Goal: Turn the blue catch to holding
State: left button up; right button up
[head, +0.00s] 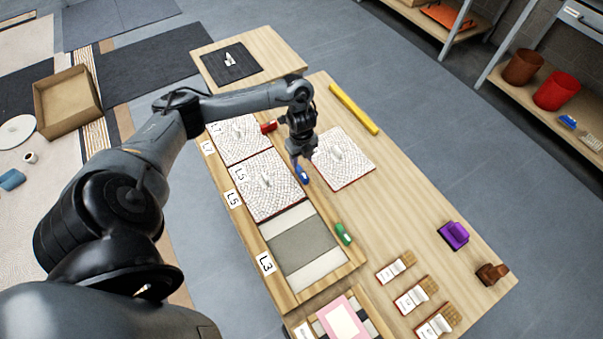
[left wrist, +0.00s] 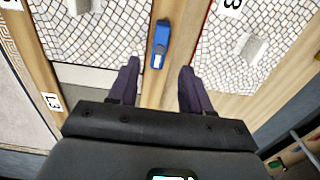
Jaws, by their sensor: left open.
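The blue catch (head: 303,174) sits on the wooden rail (head: 326,215) beside the L5 mosaic panel (head: 262,199). In the left wrist view the blue catch (left wrist: 160,45) lies lengthwise along the rail, with a small white mark at its near end. My left gripper (head: 301,158) is above the rail, close to the catch. Its two fingers (left wrist: 158,84) are apart, and the catch shows beyond the gap between them, not clasped. Contact with the catch does not show. My right gripper is in neither view.
A red catch (head: 268,127) and a green catch (head: 343,234) sit on the same rail. A loose mosaic panel (head: 358,169) lies right of it, with a yellow bar (head: 354,108) behind. Purple (head: 454,234) and brown (head: 491,274) objects stand right.

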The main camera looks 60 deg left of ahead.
aim_at(302, 172)
pick_arm(q)
notch_tip(302, 172, down, 9)
jog(key=b, duration=0.3)
jog(key=shift+d, duration=0.1)
grip_shut()
